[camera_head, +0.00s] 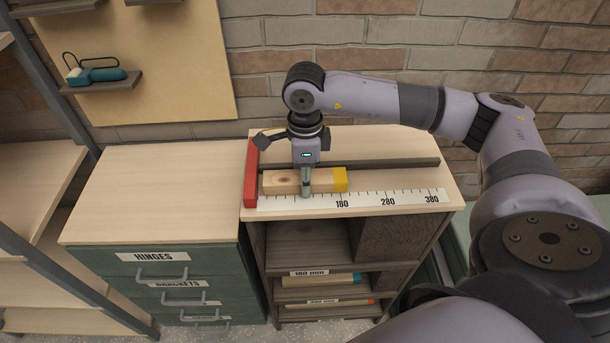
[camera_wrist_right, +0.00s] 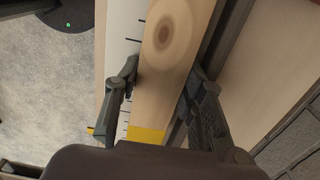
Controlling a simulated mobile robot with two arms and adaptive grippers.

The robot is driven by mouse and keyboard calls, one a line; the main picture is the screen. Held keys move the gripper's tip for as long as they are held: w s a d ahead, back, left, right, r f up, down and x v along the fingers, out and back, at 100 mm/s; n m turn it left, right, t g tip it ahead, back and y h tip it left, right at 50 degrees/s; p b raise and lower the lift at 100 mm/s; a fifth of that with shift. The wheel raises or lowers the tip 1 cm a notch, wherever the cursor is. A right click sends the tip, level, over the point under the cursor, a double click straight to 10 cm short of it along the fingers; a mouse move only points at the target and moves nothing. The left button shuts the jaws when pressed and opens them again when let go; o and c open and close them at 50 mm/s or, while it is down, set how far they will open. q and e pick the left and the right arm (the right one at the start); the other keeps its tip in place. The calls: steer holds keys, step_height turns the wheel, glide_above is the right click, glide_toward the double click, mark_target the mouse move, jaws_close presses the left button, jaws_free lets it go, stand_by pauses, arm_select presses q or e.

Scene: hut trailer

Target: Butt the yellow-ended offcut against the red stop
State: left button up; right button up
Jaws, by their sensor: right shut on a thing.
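The pale wooden offcut (camera_head: 283,182) has a knot and a yellow right end (camera_head: 340,179). It lies along the white ruler strip (camera_head: 370,200) on the bench top. The red stop (camera_head: 250,174) stands at the strip's left end. The offcut's plain left end is close to the stop, with what looks like a narrow gap. My right gripper (camera_head: 306,188) is shut across the offcut's middle from above. In the right wrist view, its fingers (camera_wrist_right: 162,90) lie on both sides of the wood (camera_wrist_right: 180,38), with the yellow end (camera_wrist_right: 147,134) near the wrist. My left gripper is out of view.
A dark fence rail (camera_head: 390,163) runs behind the offcut. Shelves below hold a teal-ended piece (camera_head: 320,280) and others. A green drawer cabinet (camera_head: 120,262) with a bare wooden top adjoins on the left. The ruler is clear right of the offcut.

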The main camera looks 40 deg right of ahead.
steer(key=shift+w+a, duration=0.4)
steer(key=shift+a, duration=0.2)
steer(key=o, duration=1.3)
